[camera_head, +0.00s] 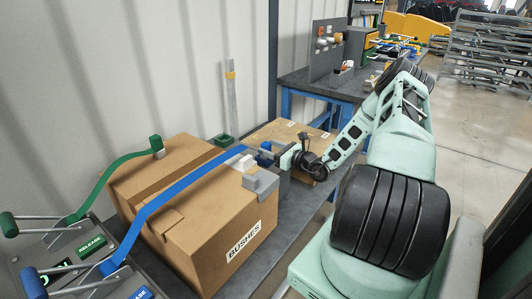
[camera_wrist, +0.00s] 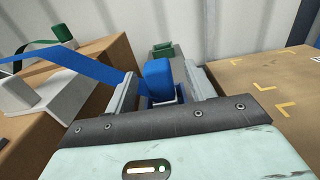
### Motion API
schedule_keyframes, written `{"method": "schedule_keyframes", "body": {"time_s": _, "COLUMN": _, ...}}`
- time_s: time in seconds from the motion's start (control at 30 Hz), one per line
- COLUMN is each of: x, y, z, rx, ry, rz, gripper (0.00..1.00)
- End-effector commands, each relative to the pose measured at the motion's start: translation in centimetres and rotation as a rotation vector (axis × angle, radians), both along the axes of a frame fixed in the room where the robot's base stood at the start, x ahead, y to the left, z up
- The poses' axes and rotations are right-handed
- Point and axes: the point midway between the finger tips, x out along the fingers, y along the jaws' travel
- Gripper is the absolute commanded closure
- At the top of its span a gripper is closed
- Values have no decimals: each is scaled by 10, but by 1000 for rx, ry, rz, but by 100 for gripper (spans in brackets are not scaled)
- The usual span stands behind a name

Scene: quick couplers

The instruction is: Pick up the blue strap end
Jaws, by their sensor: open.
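The blue strap (camera_head: 185,182) runs from the lever side at the lower left, over the cardboard box. Its blue block-shaped end (camera_wrist: 158,76) stands upright between my fingers in the wrist view; a bit of it shows in the head view (camera_head: 265,147). My gripper (camera_wrist: 160,92) is open, with one finger on each side of the blue end. Whether either finger touches it I cannot tell. In the head view my gripper (camera_head: 267,158) is at the box's right far corner. The lower part of the strap end is partly hidden by my gripper.
The cardboard box (camera_head: 240,223) marked BUSHES carries grey corner pieces. A green strap (camera_head: 110,172) with a green end (camera_head: 156,142) lies to the left. A green holder (camera_head: 224,140) stands behind. A flatter carton (camera_wrist: 270,92) is right of my gripper.

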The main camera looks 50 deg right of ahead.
Motion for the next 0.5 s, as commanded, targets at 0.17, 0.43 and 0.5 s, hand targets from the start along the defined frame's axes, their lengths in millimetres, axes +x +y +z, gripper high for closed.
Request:
{"method": "schedule_keyframes", "body": {"time_s": 0.17, "x": 28, "y": 5, "z": 0, "rx": -2, "ry": -2, "rz": 2, "gripper": 45}}
{"method": "schedule_keyframes", "body": {"time_s": 0.43, "x": 39, "y": 5, "z": -1, "rx": -1, "ry": 0, "rz": 0, "gripper": 45}}
{"method": "schedule_keyframes", "body": {"time_s": 0.5, "x": 39, "y": 5, "z": -1, "rx": -1, "ry": -1, "rz": 0, "gripper": 51}}
